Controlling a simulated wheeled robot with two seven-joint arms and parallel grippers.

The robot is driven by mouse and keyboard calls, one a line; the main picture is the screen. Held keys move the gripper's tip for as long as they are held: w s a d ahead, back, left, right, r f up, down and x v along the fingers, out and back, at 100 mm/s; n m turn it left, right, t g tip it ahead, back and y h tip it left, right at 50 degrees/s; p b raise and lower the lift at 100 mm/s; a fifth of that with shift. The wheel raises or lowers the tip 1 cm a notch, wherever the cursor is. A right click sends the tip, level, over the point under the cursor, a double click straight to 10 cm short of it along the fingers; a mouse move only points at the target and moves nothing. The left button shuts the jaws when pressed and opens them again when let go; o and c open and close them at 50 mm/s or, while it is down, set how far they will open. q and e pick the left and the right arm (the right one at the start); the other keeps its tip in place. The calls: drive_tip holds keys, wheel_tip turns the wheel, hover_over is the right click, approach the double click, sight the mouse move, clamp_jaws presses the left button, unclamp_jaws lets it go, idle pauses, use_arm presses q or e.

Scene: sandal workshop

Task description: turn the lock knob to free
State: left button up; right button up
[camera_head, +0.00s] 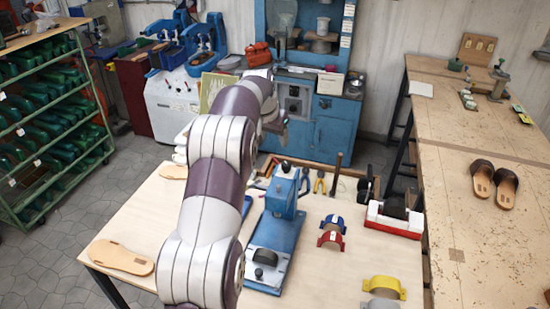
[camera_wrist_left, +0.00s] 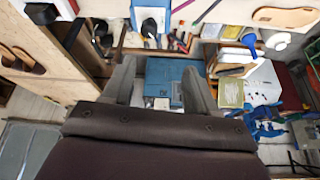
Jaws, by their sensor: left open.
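I cannot single out the lock knob with certainty. A blue press (camera_head: 280,222) stands on the near table, with a small dark knob (camera_head: 285,167) on its head and a black round pad on its base. My left arm crosses the middle of the head view, and my left gripper (camera_head: 278,122) is partly hidden beyond it, past the table's far side. In the left wrist view my left gripper (camera_wrist_left: 160,88) is open, with nothing between its fingers; a blue cabinet (camera_wrist_left: 168,70) shows behind them. My right gripper is not in view.
The near table (camera_head: 338,272) carries a tan sole (camera_head: 121,257), blue and red clamps (camera_head: 331,232), a yellow one (camera_head: 384,286), and a red-and-white holder (camera_head: 393,220). Hand tools lie along its far edge. A long bench (camera_head: 478,228) with sandals (camera_head: 494,184) stands at right, a green rack (camera_head: 48,125) at left.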

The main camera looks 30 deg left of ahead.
sight(287, 164)
use_arm(q)
drive_tip(key=shift+g, duration=0.3)
drive_tip(key=p+x, duration=0.1)
drive_tip(key=x, duration=0.3)
drive_tip(key=d+p+x, duration=0.1)
drive_tip(key=p+x, duration=0.1)
drive_tip(key=x, duration=0.2)
drive_tip(key=p+x, duration=0.1)
drive_tip(key=x, duration=0.3)
drive_tip(key=shift+w+d+f+p, duration=0.15)
drive_tip(key=shift+w+d+p, duration=0.05)
drive_tip(key=shift+d+p, duration=0.15)
drive_tip(key=shift+w+d+f, duration=0.25)
drive_tip(key=shift+d+f, duration=0.05)
drive_tip(key=shift+d, duration=0.05)
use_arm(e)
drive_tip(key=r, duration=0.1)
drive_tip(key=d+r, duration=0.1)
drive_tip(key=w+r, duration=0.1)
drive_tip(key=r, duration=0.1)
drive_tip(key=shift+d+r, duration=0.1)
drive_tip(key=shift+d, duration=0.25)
use_arm(q)
drive_tip(key=shift+s+a, duration=0.15)
drive_tip(key=c, duration=1)
drive_tip(key=shift+c, duration=0.2)
